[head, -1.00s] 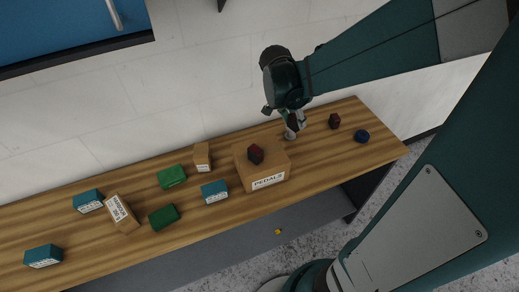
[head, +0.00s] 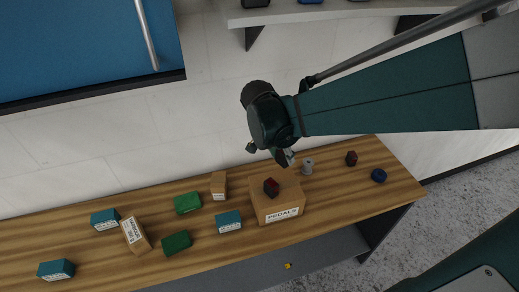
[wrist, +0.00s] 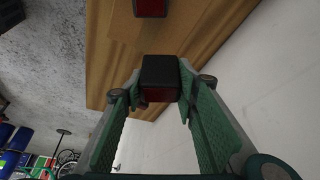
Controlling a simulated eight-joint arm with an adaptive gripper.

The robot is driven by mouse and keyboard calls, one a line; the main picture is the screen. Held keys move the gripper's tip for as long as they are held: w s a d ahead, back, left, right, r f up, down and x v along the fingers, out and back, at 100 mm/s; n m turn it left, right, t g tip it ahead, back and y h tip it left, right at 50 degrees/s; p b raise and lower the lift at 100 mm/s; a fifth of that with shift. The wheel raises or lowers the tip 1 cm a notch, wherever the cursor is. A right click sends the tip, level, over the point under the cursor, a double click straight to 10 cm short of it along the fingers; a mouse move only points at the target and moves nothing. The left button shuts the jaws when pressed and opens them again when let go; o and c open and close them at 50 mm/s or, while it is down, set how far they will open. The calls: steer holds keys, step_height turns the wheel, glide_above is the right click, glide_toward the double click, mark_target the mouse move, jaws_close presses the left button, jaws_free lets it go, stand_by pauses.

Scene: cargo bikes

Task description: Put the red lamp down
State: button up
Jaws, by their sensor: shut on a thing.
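My gripper (head: 285,157) is near the bench's back edge, behind the cardboard box marked PEDALS (head: 293,197). In the wrist view its green fingers (wrist: 158,95) are shut on a black lamp with a dark red face (wrist: 160,78). The gripper hides this lamp in the head view. A similar red lamp (head: 271,187) sits on the PEDALS box, and another red lamp (head: 352,158) stands on the bench to the right. One such lamp also shows at the top of the wrist view (wrist: 150,7); I cannot tell which.
The wooden bench (head: 335,195) also holds a grey cylinder (head: 308,166) right of the gripper and a blue round item (head: 379,175). Green boxes (head: 187,202), teal boxes (head: 228,221) and small cardboard boxes (head: 137,235) stand to the left. A pale wall rises behind.

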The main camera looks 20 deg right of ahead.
steer(key=shift+f, duration=0.15)
glide_toward(285, 178)
steer(key=shift+w+d, duration=0.35)
steer(key=shift+d, duration=0.5)
steer(key=shift+f, duration=0.1)
steer(key=shift+f, duration=2.05)
steer(key=shift+f+b, duration=0.2)
steer(key=shift+b, duration=0.15)
steer(key=o, duration=0.9)
steer(key=shift+r, duration=0.25)
steer(key=shift+p+v, duration=0.45)
steer(key=shift+v, duration=5.5)
